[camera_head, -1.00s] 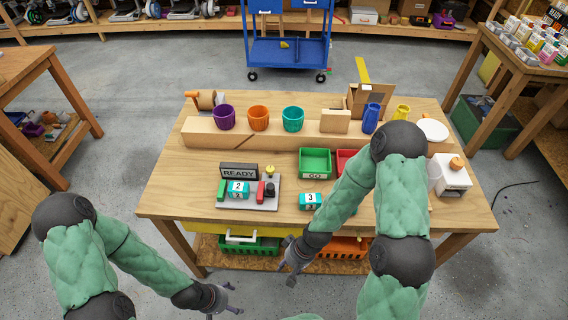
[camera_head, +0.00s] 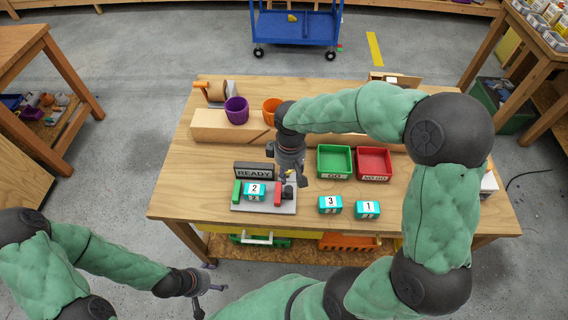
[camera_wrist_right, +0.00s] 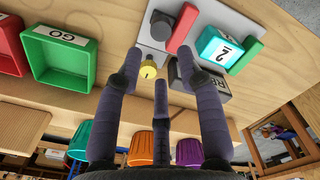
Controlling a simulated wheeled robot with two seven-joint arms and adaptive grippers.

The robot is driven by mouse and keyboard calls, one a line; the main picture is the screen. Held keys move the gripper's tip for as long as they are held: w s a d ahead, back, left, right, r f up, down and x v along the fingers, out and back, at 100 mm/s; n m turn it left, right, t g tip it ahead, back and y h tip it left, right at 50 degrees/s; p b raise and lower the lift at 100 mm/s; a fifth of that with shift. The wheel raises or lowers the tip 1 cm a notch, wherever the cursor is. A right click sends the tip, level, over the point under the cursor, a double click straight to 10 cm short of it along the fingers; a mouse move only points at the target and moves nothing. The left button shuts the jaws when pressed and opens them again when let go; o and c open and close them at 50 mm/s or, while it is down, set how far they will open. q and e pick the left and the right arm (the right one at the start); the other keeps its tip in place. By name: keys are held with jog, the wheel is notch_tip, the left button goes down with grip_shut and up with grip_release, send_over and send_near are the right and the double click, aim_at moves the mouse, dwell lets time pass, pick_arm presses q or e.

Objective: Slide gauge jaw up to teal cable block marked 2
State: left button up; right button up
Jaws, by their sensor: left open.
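The gauge is a grey plate (camera_head: 263,209) on the table. A green block (camera_head: 237,190) stands at its left, then the teal cable block marked 2 (camera_head: 255,191), then the red jaw (camera_head: 278,198). A narrow gap shows between the red jaw and block 2, also in the right wrist view, where the jaw (camera_wrist_right: 182,28) stands apart from the block (camera_wrist_right: 222,47). My right gripper (camera_head: 289,176) is above the gauge's right end, fingers spread and empty. My left gripper (camera_head: 208,292) is open, in front of the table.
A READY sign (camera_head: 254,172) stands behind the gauge. Teal blocks marked 3 (camera_head: 330,205) and 1 (camera_head: 367,209) lie to the right. Green (camera_head: 334,162) and red (camera_head: 374,164) bins sit behind them. A wooden beam (camera_head: 222,126) with cups crosses the back.

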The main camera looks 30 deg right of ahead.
aim_at(289, 189)
jog(key=shift+s+f+b, duration=0.15)
jog(key=shift+f+b, duration=0.3)
jog(key=shift+f, duration=0.1)
notch_tip(289, 189, down, 10)
jog(key=b, duration=0.8)
jog(key=shift+r, duration=0.15)
grip_shut()
jog(key=shift+w+a, duration=0.35)
jog(key=shift+a, duration=0.35)
jog(key=shift+w+a, duration=0.4)
jog(key=shift+a, duration=0.3)
jog(key=shift+w+a, duration=0.35)
jog(key=shift+a, duration=0.35)
jog(key=shift+o, duration=1.9)
grip_release()
jog(key=shift+w, duration=0.1)
